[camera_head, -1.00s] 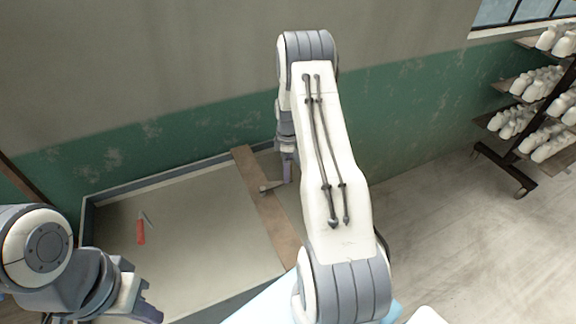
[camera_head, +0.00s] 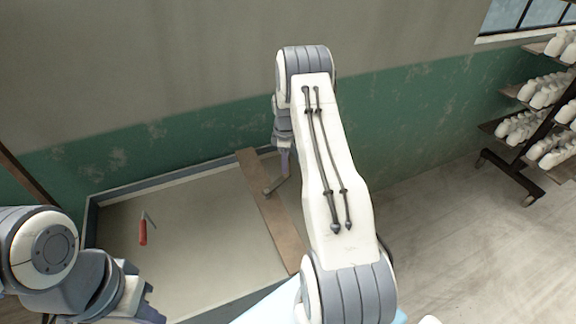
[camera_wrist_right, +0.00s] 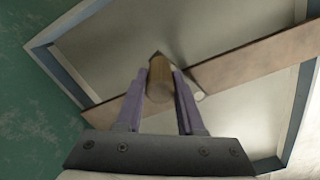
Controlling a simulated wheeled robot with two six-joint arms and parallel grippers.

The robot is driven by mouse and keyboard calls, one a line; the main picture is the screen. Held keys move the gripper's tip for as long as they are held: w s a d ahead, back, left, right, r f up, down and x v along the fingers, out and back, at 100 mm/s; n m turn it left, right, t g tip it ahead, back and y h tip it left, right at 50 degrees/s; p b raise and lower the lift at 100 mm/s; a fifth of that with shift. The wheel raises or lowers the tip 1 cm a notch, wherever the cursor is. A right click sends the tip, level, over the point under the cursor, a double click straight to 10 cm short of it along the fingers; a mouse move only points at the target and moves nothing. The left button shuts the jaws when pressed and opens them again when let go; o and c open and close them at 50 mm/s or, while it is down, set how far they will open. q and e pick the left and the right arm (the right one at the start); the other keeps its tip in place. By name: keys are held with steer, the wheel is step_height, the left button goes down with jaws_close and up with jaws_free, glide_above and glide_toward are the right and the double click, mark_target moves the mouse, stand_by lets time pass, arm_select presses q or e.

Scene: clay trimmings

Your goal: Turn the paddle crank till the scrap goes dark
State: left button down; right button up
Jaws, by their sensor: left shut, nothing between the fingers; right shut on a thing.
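The crank's grey arm (camera_head: 275,187) rises at a slant from a brown plank (camera_head: 272,215) laid across a shallow tank (camera_head: 91,215). My right gripper (camera_wrist_right: 158,84) is shut on the crank's round wooden handle (camera_wrist_right: 160,78) in the right wrist view. In the head view my right arm partly hides this grip. A red piece (camera_head: 142,232) with a thin grey part lies in the left of the tank, whose filling is pale grey-beige. I cannot tell which thing is the scrap. The paddle is not visible. My left gripper (camera_head: 146,305) is shut and empty at the lower left, apart from the red piece.
A green and grey wall (camera_head: 130,160) stands close behind the tank. A wheeled rack (camera_head: 510,139) with several white pieces stands at the far right. The floor (camera_head: 450,230) between my right arm and the rack is clear. A light blue surface (camera_head: 268,306) shows at the bottom.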

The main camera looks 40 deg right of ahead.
steer(key=shift+w, duration=0.1)
steer(key=w, duration=0.1)
steer(key=w+a+b, duration=0.1)
steer(key=shift+w+f, duration=0.1)
steer(key=shift+w, duration=0.3)
steer(key=shift+w+a, duration=0.2)
steer(key=shift+w, duration=0.15)
steer(key=shift+w+a+b, duration=0.35)
steer(key=shift+w+a, duration=0.75)
steer(key=shift+w, duration=0.05)
steer(key=shift+w+a, duration=0.25)
steer(key=shift+a, duration=0.05)
steer(key=shift+a, duration=0.1)
